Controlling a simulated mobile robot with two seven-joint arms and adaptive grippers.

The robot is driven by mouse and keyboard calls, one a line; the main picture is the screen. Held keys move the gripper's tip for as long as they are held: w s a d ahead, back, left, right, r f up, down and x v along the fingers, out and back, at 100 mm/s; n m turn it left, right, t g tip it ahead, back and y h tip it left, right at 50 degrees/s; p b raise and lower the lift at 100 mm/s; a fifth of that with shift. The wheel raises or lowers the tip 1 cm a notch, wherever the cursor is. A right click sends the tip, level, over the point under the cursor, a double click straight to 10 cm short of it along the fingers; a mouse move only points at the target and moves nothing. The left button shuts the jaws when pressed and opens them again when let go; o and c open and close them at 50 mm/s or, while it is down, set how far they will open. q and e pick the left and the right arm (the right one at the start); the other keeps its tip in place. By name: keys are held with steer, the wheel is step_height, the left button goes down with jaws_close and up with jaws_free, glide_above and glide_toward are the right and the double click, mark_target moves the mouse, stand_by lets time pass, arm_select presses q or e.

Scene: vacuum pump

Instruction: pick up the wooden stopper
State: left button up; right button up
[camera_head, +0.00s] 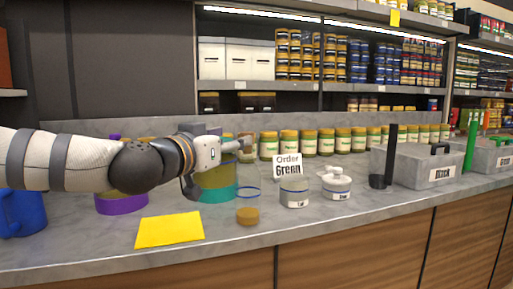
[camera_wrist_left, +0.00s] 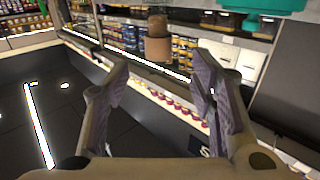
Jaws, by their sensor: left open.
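A brown cylinder (camera_wrist_left: 158,42), which looks like the wooden stopper, shows in the left wrist view just past the gap between my fingertips, apart from both. Its two halves differ in shade. I cannot make it out clearly in the head view. My left gripper (camera_head: 233,146) points right above the counter, beside a teal-based container (camera_head: 218,193). In the left wrist view my left gripper (camera_wrist_left: 160,85) has its fingers spread with nothing between them.
A yellow sheet (camera_head: 170,230), a blue mug (camera_head: 22,212) and a purple-based container (camera_head: 122,204) are on the left. An "Order Green" sign (camera_head: 288,168), a grey pot (camera_head: 294,192) and a white lidded pot (camera_head: 336,184) stand right. Jars (camera_head: 308,143) line the back.

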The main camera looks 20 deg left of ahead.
mark_target(244, 134)
arm_select(q)
steer(key=w, duration=0.2)
steer(key=w+d, duration=0.1)
steer(key=w, duration=0.4)
steer(key=shift+w+d+r+b, duration=0.2)
steer(key=shift+w+d+b, duration=0.1)
steer(key=shift+w+d, duration=0.1)
steer(key=shift+s, duration=0.1)
steer(key=c, duration=1)
